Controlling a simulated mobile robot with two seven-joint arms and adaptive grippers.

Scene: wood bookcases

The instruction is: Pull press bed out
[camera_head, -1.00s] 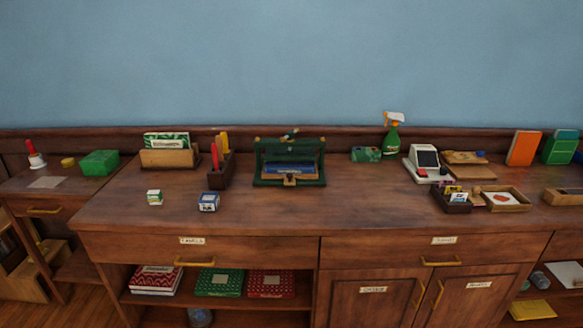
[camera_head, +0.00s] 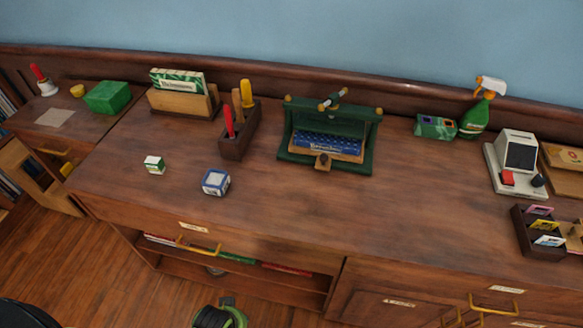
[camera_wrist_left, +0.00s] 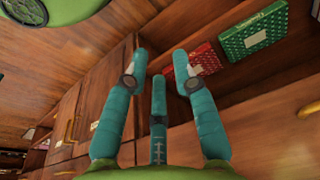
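The green press (camera_head: 332,120) stands on the counter against the back ledge in the head view. A blue book (camera_head: 328,146) lies in it on the wooden press bed (camera_head: 346,157). A small wooden knob (camera_head: 322,162) shows at the bed's front edge, close to the green base. My left gripper (camera_wrist_left: 158,70) shows in its wrist view with its teal fingers spread and nothing between them. It faces the cabinet front and lower shelf, away from the press. My right gripper is not in view.
A pencil box (camera_head: 238,132) stands left of the press, with a small blue-and-white box (camera_head: 216,182) in front of it. A green carton (camera_head: 435,127) and spray bottle (camera_head: 478,112) stand to the right. The counter before the press is clear.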

